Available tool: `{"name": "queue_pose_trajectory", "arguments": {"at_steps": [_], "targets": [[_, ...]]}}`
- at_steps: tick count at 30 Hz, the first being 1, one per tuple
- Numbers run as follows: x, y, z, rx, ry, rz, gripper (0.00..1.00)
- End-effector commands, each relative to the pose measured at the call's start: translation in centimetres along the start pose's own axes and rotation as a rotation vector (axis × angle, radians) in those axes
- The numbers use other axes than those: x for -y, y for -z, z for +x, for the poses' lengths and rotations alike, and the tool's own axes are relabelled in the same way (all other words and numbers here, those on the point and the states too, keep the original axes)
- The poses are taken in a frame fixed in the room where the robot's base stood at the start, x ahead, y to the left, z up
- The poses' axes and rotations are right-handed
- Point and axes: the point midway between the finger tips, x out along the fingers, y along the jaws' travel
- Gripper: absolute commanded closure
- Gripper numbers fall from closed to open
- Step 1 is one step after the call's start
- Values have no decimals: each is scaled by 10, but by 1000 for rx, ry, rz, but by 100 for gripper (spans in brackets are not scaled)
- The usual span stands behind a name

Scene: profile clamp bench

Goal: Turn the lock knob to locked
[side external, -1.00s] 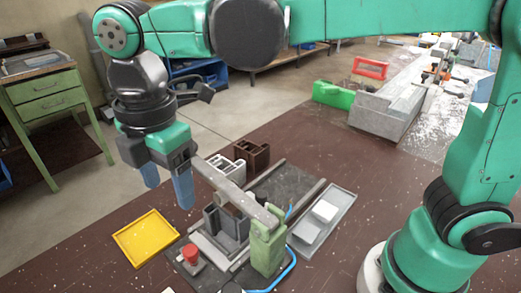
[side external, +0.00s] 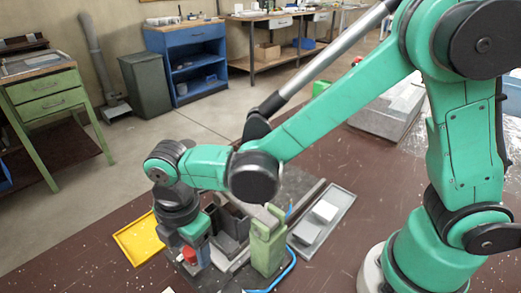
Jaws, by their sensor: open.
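The red lock knob (side external: 189,255) stands at the front left of the clamp fixture, partly covered by my wrist. My gripper (side external: 196,258) has come down over it, pointing downward. The jaws are open, and I cannot tell whether a finger touches the knob. The knob's turn angle and any lock marking are not readable. The green clamp post (side external: 267,249) stands right of my gripper.
A yellow tray (side external: 124,232) lies left of my gripper. A grey tray (side external: 339,205) with pale blocks lies right of the fixture. A blue hose (side external: 284,276) curves around the green post. My forearm hides much of the fixture's back.

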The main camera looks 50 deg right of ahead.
Motion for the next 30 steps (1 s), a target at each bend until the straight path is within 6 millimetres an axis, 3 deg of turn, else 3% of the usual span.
{"name": "queue_pose_trajectory", "arguments": {"at_steps": [6, 8, 13, 14, 23, 30], "targets": [[0, 0, 0, 0, 0, 0, 35], [0, 0, 0, 0, 0, 0, 49], [0, 0, 0, 0, 0, 0, 98], [0, 0, 0, 0, 0, 0, 100], [0, 0, 0, 1, 0, 24, 100], [0, 0, 0, 6, 0, 138, 100]]}}
